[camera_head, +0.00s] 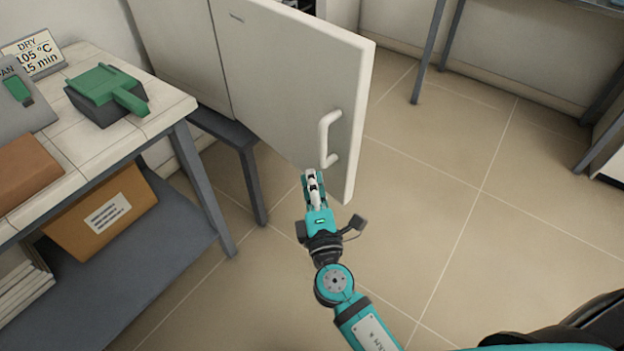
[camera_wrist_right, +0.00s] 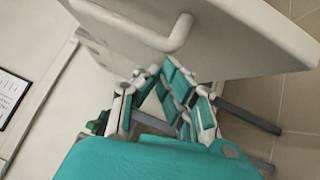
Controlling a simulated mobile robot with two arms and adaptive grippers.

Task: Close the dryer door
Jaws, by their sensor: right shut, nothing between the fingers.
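The dryer door (camera_head: 285,75) is a pale grey panel that stands swung open in the head view, with a white bar handle (camera_head: 327,140) near its free edge. The door (camera_wrist_right: 245,35) and its handle (camera_wrist_right: 150,38) also fill the top of the right wrist view. My right gripper (camera_head: 312,174) is shut and empty, just below the handle and close to the door's lower edge. In the right wrist view its fingertips (camera_wrist_right: 160,68) come together in front of the door face. I cannot tell if they touch it. The inside of the dryer is mostly hidden. My left gripper is out of view.
A tiled bench (camera_head: 85,155) stands at the left with a green-handled box (camera_head: 105,95) and a sign (camera_head: 35,52) reading DRY 105 °C. A cardboard box (camera_head: 100,210) sits on its lower shelf. The floor (camera_head: 480,200) right of the door is clear.

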